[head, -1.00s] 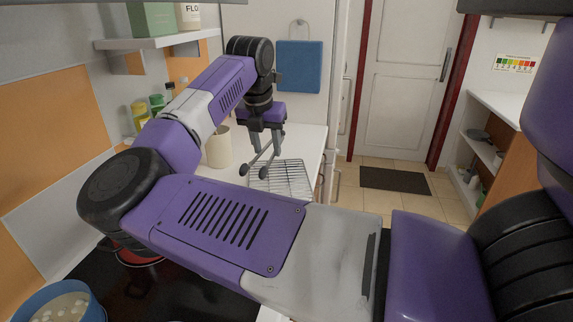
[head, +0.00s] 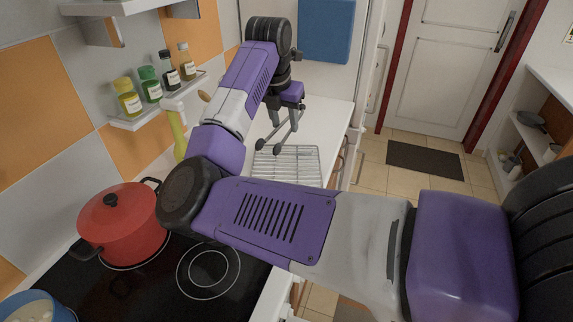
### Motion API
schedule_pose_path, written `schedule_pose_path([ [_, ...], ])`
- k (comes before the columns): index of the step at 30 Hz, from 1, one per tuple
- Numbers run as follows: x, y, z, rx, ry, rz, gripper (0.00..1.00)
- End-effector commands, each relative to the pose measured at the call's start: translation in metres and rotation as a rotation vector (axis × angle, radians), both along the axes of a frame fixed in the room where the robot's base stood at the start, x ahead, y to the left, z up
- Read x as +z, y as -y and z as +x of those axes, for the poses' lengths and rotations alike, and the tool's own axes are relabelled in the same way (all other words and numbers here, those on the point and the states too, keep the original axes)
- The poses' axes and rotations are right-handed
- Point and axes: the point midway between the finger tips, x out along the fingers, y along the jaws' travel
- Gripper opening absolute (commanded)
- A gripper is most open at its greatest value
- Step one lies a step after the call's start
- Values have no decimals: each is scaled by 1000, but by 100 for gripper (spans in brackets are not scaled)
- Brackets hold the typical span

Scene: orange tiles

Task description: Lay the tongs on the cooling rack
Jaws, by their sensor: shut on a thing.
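My gripper (head: 285,118) points down over the white counter, at the far end of my arm. It is shut on the tongs (head: 276,136), which are dark grey with rounded tips. The tongs hang down and to the left from the gripper, with their tips near the back left corner of the cooling rack. The cooling rack (head: 290,165) is a wire grid on the counter. My forearm hides its near edge. I cannot tell whether the tongs touch the rack.
A red pot (head: 124,222) stands on the black hob (head: 150,285) at the left, near my elbow. Several bottles stand on a small wall shelf (head: 160,105). A blue bowl (head: 38,308) is at the bottom left. A blue cloth (head: 326,30) hangs at the back.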

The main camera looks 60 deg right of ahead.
Motion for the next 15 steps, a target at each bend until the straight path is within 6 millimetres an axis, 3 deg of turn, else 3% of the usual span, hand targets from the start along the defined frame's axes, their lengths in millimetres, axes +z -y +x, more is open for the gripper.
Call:
schedule_pose_path([
  [9, -77, 0, -2, 1, -6, 0, 0],
  [15, -108, 0, -1, 0, -2, 0, 0],
])
